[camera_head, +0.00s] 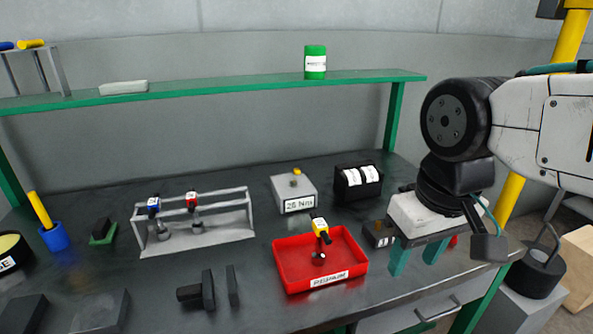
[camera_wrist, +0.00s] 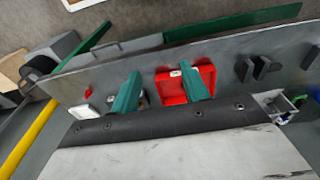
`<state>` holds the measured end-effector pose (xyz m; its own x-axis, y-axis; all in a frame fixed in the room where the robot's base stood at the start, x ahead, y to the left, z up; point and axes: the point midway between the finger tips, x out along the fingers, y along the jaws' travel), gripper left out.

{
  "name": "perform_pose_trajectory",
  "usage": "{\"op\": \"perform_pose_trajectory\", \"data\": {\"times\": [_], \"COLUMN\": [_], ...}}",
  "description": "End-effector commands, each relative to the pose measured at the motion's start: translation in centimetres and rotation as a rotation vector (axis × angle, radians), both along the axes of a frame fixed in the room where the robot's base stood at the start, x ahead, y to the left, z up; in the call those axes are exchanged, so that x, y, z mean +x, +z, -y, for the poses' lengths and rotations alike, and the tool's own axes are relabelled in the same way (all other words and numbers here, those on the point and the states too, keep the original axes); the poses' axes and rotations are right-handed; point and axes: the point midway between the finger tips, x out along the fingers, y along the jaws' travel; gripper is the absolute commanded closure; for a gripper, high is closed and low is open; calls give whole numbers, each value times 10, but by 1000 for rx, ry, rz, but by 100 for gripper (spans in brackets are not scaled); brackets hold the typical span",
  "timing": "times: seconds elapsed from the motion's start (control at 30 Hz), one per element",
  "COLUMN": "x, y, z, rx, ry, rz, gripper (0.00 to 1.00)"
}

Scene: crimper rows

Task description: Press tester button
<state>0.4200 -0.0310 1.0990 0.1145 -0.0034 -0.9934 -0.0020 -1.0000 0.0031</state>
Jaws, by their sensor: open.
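The tester is a grey box (camera_head: 295,196) with a label that seems to read 26 Nm, standing at the back middle of the bench in the head view. I cannot make out the tester in the wrist view.
A red tray (camera_head: 287,276) holding a yellow-handled tool (camera_head: 320,228) lies between my gripper and the bench middle. A black holder (camera_head: 357,183) stands right of the tester. A grey rack (camera_head: 248,222) with two tools stands left. A green shelf (camera_head: 222,86) spans the back.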

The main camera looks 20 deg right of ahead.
Motion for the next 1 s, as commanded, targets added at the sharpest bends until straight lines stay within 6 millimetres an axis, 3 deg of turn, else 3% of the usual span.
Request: {"op": "perform_pose_trajectory", "data": {"times": [0.07,0.2,0.23,1.0], "x": [0,0,0,0], "y": [0,0,0,0], "z": [0,0,0,0], "rx": [0,0,0,0], "ry": [0,0,0,0], "rz": [0,0,0,0], "gripper": [58,96,100,100]}}
